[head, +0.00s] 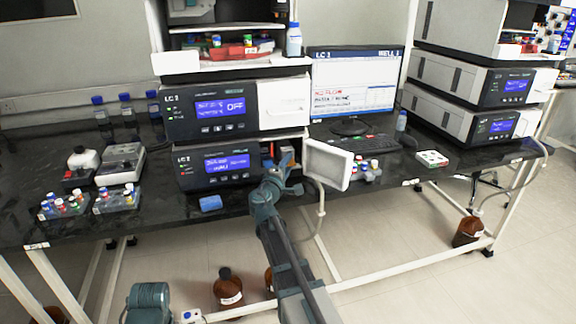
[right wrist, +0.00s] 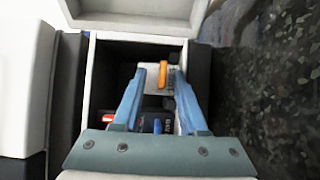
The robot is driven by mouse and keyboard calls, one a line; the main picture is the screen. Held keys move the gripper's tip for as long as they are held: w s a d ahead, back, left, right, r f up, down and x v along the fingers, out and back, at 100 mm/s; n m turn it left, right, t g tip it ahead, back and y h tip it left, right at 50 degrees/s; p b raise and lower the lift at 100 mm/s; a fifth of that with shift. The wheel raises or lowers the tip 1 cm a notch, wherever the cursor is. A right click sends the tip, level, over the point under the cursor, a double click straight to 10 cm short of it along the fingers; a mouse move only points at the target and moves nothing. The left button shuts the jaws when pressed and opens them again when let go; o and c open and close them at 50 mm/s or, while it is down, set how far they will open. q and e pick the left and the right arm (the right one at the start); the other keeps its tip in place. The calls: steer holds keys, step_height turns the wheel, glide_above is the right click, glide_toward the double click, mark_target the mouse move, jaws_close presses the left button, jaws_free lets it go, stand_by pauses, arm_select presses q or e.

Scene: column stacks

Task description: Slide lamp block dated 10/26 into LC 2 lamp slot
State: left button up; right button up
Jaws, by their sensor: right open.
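My right gripper (head: 287,167) reaches into the open front compartment of the lower instrument (head: 215,163) in the left stack. In the right wrist view its two blue fingers (right wrist: 160,85) are open and apart. A pale lamp block (right wrist: 150,80) with an orange handle (right wrist: 162,75) sits between the fingertips, inside the dark lamp slot (right wrist: 115,60). It is small in the head view, and I cannot read any date. I cannot tell whether the block is fully seated. My left gripper is not in view.
The white compartment door (head: 327,165) stands open right of my gripper. A rack of coloured-cap vials (head: 367,171) is behind it. A blue block (head: 210,203) lies at the bench's front edge. Vial racks (head: 116,200) stand at the left. A keyboard (head: 355,144) lies before the monitor (head: 352,85).

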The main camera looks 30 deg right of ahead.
steer(key=v, duration=1.4)
steer(key=shift+d, duration=0.1)
